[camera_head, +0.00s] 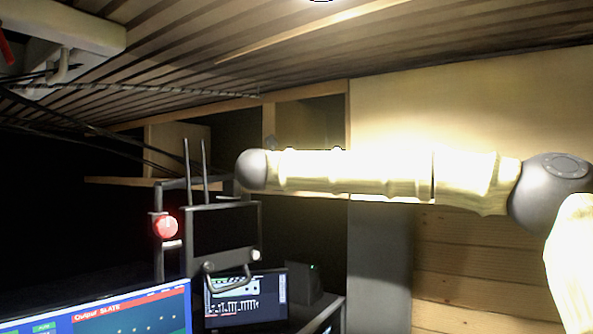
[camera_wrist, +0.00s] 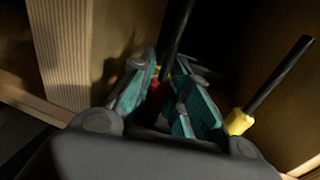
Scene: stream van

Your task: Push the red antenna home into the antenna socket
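The red antenna shows in the wrist view as a dark red base (camera_wrist: 155,93) with a black rod rising out of the top of the picture. My gripper (camera_wrist: 168,88), with teal pads, has its fingers drawn in on both sides of this red base and appears shut on it. The lower end of the red base is in deep shadow, so I cannot see the antenna socket or how deep the antenna sits. In the head view my arm reaches across to the left, and neither my gripper nor the red antenna can be made out.
A yellow-based antenna (camera_wrist: 238,121) with a black rod leans to the right close beside my gripper. Wooden panels stand on both sides there. In the head view, a dark rack frame (camera_head: 222,235) with a red ball-shaped lamp (camera_head: 165,226) and screens (camera_head: 100,312) stand below my arm.

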